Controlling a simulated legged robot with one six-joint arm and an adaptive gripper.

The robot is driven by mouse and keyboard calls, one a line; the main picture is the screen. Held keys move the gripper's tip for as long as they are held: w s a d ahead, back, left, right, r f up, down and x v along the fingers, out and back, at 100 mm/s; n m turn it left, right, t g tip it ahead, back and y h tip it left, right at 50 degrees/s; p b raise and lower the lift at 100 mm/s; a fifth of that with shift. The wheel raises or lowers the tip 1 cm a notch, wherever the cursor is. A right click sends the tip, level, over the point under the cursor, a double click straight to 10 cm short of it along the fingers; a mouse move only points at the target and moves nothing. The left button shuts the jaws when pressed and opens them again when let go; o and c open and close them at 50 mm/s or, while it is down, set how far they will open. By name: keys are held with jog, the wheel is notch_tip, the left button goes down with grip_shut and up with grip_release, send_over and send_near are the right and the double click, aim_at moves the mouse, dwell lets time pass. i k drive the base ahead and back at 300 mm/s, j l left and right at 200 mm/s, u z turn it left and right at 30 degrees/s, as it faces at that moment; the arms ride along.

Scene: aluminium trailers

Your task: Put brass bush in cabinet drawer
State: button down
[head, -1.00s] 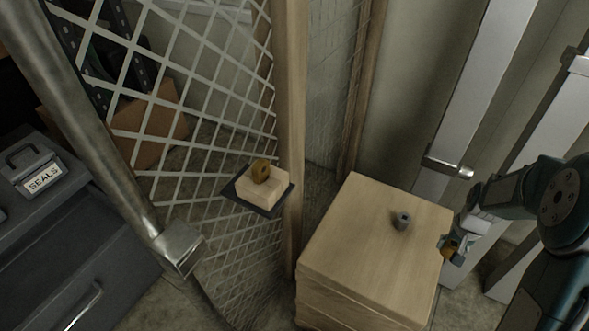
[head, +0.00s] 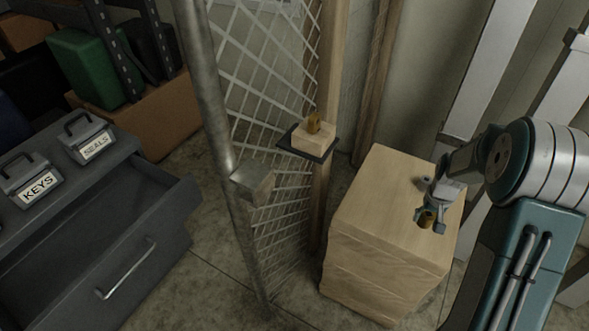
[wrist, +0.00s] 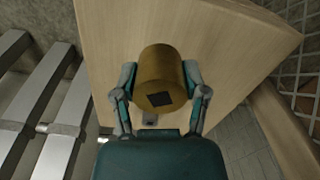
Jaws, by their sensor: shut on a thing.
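My gripper (head: 430,212) is shut on the brass bush (head: 427,220), above the pale wooden crate's right side in the head view. In the wrist view the bush (wrist: 162,78) is a brass cylinder with a dark square mark on its near end, between both fingers of my gripper (wrist: 160,85). The grey cabinet (head: 60,250) stands at the left of the head view. Its top drawer (head: 180,205) is pulled out, and its inside looks dark and empty where visible. A bar handle (head: 127,268) is on the drawer's front.
A mesh gate with a metal post (head: 212,110) stands between crate (head: 375,220) and cabinet. Boxes labelled KEYS (head: 35,190) and SEALS (head: 92,145) sit on the cabinet. Floor shows before the drawer.

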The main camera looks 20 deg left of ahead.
aim_at(75, 278)
jog(key=k+j+u, duration=0.55)
jog(key=j+u, duration=0.15)
jog(key=j, duration=0.15)
jog(key=j+u, duration=0.1)
jog(key=j, duration=0.2)
jog(key=i+j, duration=0.15)
jog(key=j, duration=0.15)
jog(key=i+j, duration=0.35)
jog(key=j, duration=0.2)
jog(key=i+j, duration=0.35)
jog(key=j, duration=0.2)
